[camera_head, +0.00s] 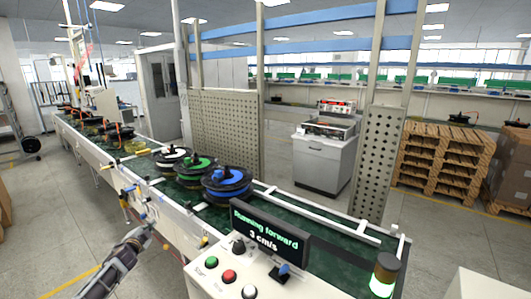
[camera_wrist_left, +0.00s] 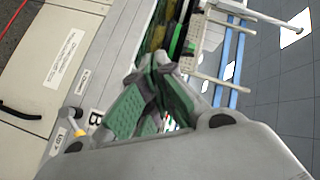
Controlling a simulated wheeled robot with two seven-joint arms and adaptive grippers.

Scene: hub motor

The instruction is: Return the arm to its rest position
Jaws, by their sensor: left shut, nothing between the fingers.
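My left gripper (camera_head: 146,233) shows in the camera_head view at the lower left, beside the near side of the conveyor (camera_head: 330,244). In the left wrist view its green-padded fingers (camera_wrist_left: 155,75) are together with nothing between them. My right gripper is in neither view. A blue-topped hub motor (camera_head: 227,178), a green-topped one (camera_head: 196,166) and a white-topped one (camera_head: 172,156) sit in a row on the belt, apart from the gripper.
A control box with buttons (camera_head: 229,276) and a display (camera_head: 268,232) reading "Running forward 3 cm/s" stands right of my left gripper. A lit green beacon (camera_head: 383,275) is at the lower right. Pallets (camera_head: 440,160) stand farther back. The floor left of the conveyor is largely clear.

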